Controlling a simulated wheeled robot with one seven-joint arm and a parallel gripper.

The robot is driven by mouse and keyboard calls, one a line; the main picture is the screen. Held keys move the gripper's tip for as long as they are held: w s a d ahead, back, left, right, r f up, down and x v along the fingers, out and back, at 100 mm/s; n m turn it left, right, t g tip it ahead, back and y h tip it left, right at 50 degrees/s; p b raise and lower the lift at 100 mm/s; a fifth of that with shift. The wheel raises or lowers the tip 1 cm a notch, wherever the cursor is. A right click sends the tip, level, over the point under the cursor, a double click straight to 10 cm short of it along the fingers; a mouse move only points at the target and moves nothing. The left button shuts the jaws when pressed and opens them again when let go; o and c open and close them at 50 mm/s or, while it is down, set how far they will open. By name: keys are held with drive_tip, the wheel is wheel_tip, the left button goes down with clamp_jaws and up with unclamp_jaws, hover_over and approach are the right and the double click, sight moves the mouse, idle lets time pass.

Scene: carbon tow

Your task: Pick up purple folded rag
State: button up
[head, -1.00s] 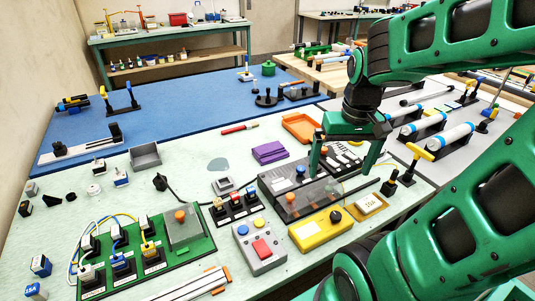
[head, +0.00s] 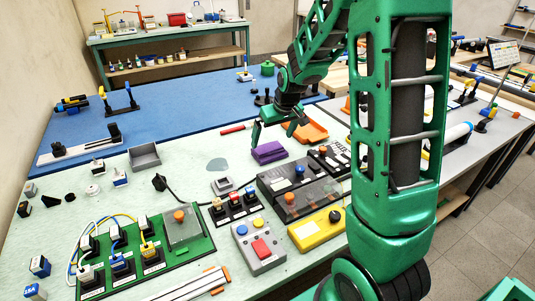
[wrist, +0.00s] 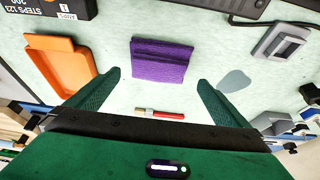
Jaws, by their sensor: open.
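The purple folded rag (head: 269,152) lies flat on the pale green bench top, and it also shows in the wrist view (wrist: 161,61), ahead of my fingers. My gripper (head: 276,136) is open and empty, above and just behind the rag in the head view. In the wrist view its two green fingers (wrist: 157,82) stand apart, one to the left and one to the right of the rag. The rag's near edge lies about level with the fingertips in that picture. I see no contact with the rag.
An orange tray (wrist: 67,66) lies left of the rag in the wrist view. A red-handled tool (wrist: 160,114) lies near the fingers. A dark control box (head: 292,191) stands in front of the rag in the head view. Bare bench lies left of the rag.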

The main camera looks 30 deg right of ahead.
sight(269, 149)
drive_tip(key=shift+x, duration=3.55)
drive_tip(key=shift+s, duration=0.15)
drive_tip(key=shift+c, duration=0.3)
drive_tip(key=c, duration=0.7)
